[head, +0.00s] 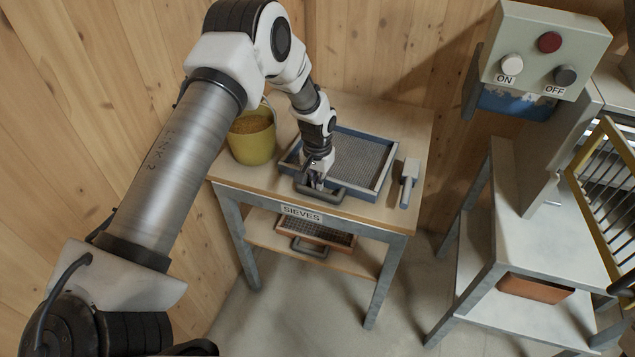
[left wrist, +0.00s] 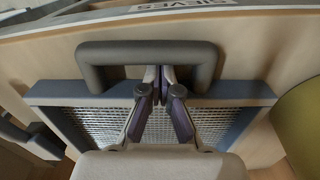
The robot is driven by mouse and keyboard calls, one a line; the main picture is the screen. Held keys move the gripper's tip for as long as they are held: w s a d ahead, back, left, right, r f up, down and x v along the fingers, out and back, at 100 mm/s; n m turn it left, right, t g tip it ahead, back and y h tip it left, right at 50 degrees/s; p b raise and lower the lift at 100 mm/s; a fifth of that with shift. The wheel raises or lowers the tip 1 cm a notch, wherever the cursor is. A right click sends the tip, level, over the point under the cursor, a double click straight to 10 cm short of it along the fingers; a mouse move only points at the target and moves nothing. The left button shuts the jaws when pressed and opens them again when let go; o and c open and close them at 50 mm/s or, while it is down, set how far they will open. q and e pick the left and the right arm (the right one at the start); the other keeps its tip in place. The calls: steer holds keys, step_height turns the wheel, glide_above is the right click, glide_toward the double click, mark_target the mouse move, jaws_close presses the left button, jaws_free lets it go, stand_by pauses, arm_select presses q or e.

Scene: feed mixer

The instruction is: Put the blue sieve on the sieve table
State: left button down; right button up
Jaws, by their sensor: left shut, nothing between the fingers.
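The blue sieve (head: 372,153) lies flat on top of the sieve table (head: 408,120), the wooden table labelled SIEVES. It has a blue frame, a grey mesh and a dark grey handle (head: 332,194) on the side toward the table's front edge. My left gripper (head: 317,182) is over that handle side, pointing down. In the left wrist view, the fingers (left wrist: 160,78) are shut together with nothing between them, over the sieve's rim (left wrist: 235,93) and beside the middle of the handle (left wrist: 120,52). Whether they touch the handle I cannot tell. My right gripper is not in view.
A yellow bucket of grain (head: 252,138) stands left of the sieve. A brush or scraper (head: 408,181) lies right of it. An orange-framed sieve (head: 316,233) is on the lower shelf. An ON/OFF control box (head: 545,52) and a machine stand are at right.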

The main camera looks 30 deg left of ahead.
arm_select(q)
steer(key=shift+s+r, duration=0.15)
steer(key=shift+s, duration=0.1)
steer(key=r+p, duration=0.3)
steer(key=shift+w, duration=0.4)
step_height(320, 180, up, 7)
steer(key=p, duration=0.5)
steer(key=shift+s, duration=0.2)
